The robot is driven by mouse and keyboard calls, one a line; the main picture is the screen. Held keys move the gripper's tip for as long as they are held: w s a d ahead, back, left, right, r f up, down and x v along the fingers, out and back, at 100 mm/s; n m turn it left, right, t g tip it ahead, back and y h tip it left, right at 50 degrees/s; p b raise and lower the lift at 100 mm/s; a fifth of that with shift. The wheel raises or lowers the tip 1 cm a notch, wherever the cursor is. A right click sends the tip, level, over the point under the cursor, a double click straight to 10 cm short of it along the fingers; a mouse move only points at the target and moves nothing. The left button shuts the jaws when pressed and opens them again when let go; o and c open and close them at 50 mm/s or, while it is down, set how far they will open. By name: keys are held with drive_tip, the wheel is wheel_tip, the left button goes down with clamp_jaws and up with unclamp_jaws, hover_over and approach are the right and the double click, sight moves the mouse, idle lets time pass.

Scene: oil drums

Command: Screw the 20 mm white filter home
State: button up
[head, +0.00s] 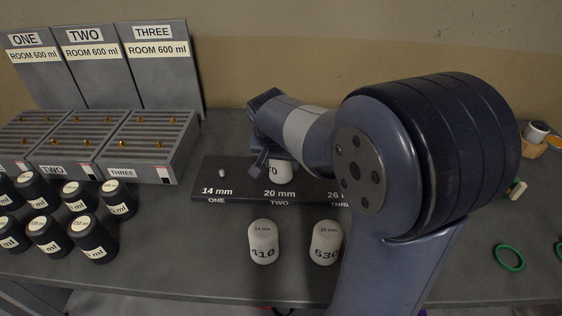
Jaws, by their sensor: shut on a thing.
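The 20 mm white filter (279,172) stands at the middle place of a dark plate (240,200), behind the labels "20 mm" and "TWO". It looks upright; only its lower part shows. My gripper (268,158) is shut on it from above, with one dark finger at its left side. The arm hides the filter's top and the other finger. Whether the filter is seated cannot be seen. A small pale stud (222,173) stands bare at the 14 mm place. The 26 mm place is mostly behind my arm.
Two white filters, 14 mm (263,242) and 26 mm (326,243), stand in front of the plate. Several black canisters (94,240) stand at the left, before three grooved trays (148,147) and upright signs (160,65). A green ring (509,258) lies at the right.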

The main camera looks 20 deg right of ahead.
drive_tip(key=shift+m+h+b, duration=0.3)
drive_tip(key=shift+m, duration=0.4)
drive_tip(key=m, duration=0.2)
drive_tip(key=m+g+h, duration=0.1)
drive_tip(key=m, duration=0.2)
drive_tip(key=shift+s+d+g+b, duration=0.1)
drive_tip(key=shift+d+g+b, duration=0.05)
drive_tip(key=shift+g+b, duration=0.15)
drive_tip(key=o, duration=1.2)
